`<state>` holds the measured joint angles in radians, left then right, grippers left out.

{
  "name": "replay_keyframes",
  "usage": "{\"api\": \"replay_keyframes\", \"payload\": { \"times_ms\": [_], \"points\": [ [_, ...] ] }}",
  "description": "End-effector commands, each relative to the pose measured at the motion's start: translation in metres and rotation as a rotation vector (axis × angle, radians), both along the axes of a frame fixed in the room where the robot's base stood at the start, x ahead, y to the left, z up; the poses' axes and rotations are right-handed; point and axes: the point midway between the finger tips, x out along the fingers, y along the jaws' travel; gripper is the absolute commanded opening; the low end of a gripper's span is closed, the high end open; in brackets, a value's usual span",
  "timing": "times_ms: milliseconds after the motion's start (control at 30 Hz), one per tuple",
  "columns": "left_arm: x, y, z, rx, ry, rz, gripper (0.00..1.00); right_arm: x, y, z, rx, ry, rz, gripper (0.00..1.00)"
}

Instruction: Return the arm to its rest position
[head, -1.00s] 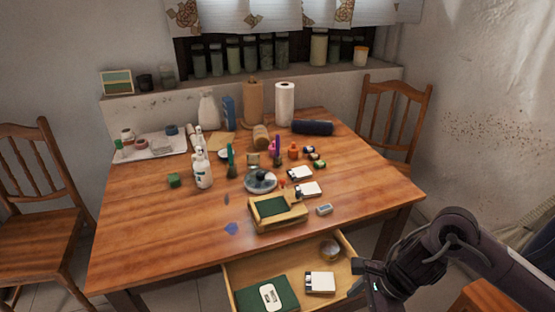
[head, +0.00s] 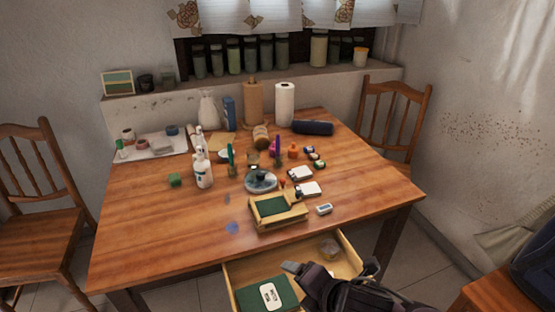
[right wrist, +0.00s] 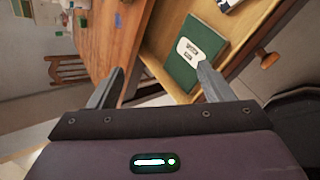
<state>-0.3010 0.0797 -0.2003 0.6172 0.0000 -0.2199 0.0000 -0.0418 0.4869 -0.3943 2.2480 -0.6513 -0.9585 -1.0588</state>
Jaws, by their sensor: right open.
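My right gripper (head: 332,268) is over the right part of the open drawer (head: 347,247) at the table's front, low in the head view. In the right wrist view its two fingers (right wrist: 158,88) stand wide apart with nothing between them. A green book (head: 252,294) with a white label lies in the drawer; the right wrist view shows the book (right wrist: 187,62) beyond the fingers. A round container (head: 328,246) lies at the drawer's back right. My arm hides the drawer's front right part. My left gripper is not in view.
The wooden table (head: 140,235) holds bottles, a wooden tray (head: 277,222) with a green pad, white boxes and a small grey device (head: 324,209) near its front edge. Chairs stand at left (head: 40,190) and back right (head: 395,115). The table's front left is mostly clear.

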Motion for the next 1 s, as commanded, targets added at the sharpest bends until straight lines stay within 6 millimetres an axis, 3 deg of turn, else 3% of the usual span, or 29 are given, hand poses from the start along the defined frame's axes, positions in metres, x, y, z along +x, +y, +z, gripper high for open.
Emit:
{"api": "replay_keyframes", "payload": {
  "times_ms": [100,200,400,633,867,1000],
  "points": [
    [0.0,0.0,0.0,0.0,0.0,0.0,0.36,-0.012,-0.034,-0.005,0.29,0.235,-0.509,0.74],
    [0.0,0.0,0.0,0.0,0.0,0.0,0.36,-0.028,-0.063,-0.014,0.466,0.385,-0.86,0.74],
    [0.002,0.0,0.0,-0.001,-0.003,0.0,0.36,-0.069,-0.108,-0.034,0.706,0.597,-1.413,0.74],
    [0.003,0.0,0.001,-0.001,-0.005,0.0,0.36,-0.125,-0.142,-0.053,0.89,0.759,-1.961,0.74],
    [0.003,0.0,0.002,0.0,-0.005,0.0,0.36,-0.109,-0.139,-0.116,0.864,0.768,-1.966,0.74],
    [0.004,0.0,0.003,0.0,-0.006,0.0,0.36,-0.105,-0.138,-0.161,0.844,0.777,-1.971,0.74]
  ]
}}
